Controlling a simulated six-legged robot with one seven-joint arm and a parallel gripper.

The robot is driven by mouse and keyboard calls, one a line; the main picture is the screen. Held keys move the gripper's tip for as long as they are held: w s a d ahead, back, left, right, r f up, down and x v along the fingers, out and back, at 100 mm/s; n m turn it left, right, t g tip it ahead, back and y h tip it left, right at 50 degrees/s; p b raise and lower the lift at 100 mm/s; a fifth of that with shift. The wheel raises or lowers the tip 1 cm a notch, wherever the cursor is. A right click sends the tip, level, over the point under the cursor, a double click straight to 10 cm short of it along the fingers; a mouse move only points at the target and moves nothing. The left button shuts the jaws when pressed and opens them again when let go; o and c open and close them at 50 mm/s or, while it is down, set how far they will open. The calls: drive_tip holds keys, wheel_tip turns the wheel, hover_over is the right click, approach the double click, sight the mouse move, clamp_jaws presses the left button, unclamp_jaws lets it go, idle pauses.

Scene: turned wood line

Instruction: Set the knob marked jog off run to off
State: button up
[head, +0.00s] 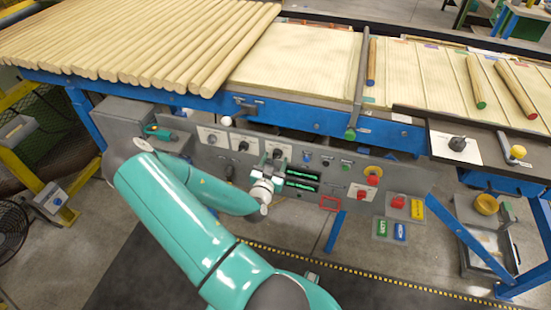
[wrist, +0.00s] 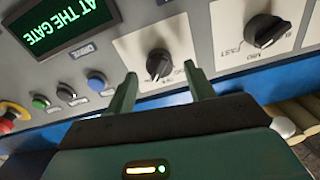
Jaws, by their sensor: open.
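In the wrist view a black knob (wrist: 158,63) sits on a pale square plate beside the green-lit display. Small lettering by it is too blurred to read surely, so I cannot confirm that it is the jog off run knob, nor its setting. My gripper (wrist: 160,73) is open, with its two green fingers apart and the knob showing between their tips. I see no contact. In the head view my gripper (head: 273,165) is at the panel, in front of the plate (head: 280,146) next to the displays, and partly hides that knob.
A second black knob (wrist: 265,30), with FAST and MID on its plate, is close by. The display (wrist: 62,30) reads AT THE GATE. Push buttons (wrist: 96,80) and a red stop button (wrist: 10,115) lie left. Wooden rods (head: 150,40) lie above the panel.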

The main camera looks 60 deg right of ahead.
drive_tip(key=shift+w+d, duration=0.15)
drive_tip(key=shift+d, duration=0.7)
drive_tip(key=c, duration=1)
drive_tip(key=shift+n, duration=0.3)
drive_tip(key=n, duration=0.3)
drive_tip(key=shift+a+f+n, duration=0.1)
drive_tip(key=shift+n, duration=0.2)
drive_tip(key=shift+w+n, duration=0.1)
drive_tip(key=shift+n, duration=2.1)
